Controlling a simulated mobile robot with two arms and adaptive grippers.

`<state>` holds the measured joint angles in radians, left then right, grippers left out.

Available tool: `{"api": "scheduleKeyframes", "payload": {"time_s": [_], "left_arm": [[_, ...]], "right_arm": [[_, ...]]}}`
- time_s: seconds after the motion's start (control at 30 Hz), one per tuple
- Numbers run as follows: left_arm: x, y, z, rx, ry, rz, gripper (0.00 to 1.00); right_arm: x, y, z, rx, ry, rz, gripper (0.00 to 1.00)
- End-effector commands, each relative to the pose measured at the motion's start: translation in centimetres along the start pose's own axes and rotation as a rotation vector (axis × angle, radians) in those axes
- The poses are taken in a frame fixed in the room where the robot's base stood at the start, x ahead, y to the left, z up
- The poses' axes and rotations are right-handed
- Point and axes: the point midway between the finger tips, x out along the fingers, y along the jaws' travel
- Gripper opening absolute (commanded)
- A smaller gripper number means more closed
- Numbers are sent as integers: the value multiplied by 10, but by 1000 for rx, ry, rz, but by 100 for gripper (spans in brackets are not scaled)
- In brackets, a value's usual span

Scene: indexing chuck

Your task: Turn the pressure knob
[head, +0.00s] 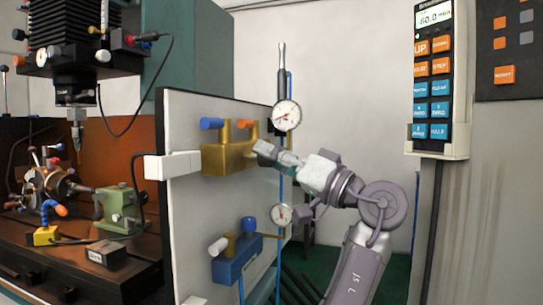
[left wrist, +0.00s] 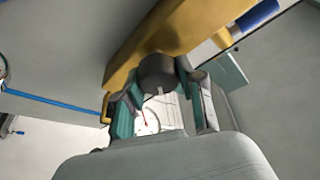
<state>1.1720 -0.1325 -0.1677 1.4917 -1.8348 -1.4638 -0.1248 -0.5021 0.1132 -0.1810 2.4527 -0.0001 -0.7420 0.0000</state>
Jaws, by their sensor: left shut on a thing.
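A dark round knob (left wrist: 157,72) sits on the brass-yellow valve block in the left wrist view. My left gripper (left wrist: 160,84) has its two teal-padded fingers on either side of the knob and is shut on it. In the head view the brass block (head: 225,158) is on the upper part of a grey panel, and my left gripper (head: 268,155) reaches its right end from the lower right. The knob is hidden behind the fingers there. A round dial gauge (head: 286,115) is just above the gripper. My right gripper is not in view.
A blue block (head: 236,264) and a second gauge (head: 281,214) are lower on the panel (head: 180,225). A machine with a chuck (head: 48,182) stands at the left. A control pendant (head: 437,80) hangs at the right. Blue tubing (left wrist: 50,102) runs near the block.

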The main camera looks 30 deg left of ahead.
Motion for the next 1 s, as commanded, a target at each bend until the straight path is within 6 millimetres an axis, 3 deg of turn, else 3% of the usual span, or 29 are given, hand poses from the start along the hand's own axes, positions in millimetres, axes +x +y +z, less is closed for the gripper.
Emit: {"api": "scheduleKeyframes", "payload": {"time_s": [0.17, 0.2, 0.33, 0.73, 1.0], "left_arm": [[0, 1, 0, 0, -1, 1, 4], [0, 1, 0, 0, -1, 1, 45], [0, 0, 0, -1, -1, 1, 64], [-9, 1, 0, -1, 0, 1, 64], [-61, 1, 0, 1, 3, 3, 64]], "right_arm": [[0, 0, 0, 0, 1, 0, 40], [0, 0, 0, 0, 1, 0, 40], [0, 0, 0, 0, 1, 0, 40], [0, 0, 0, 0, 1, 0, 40], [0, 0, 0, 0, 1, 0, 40]]}}
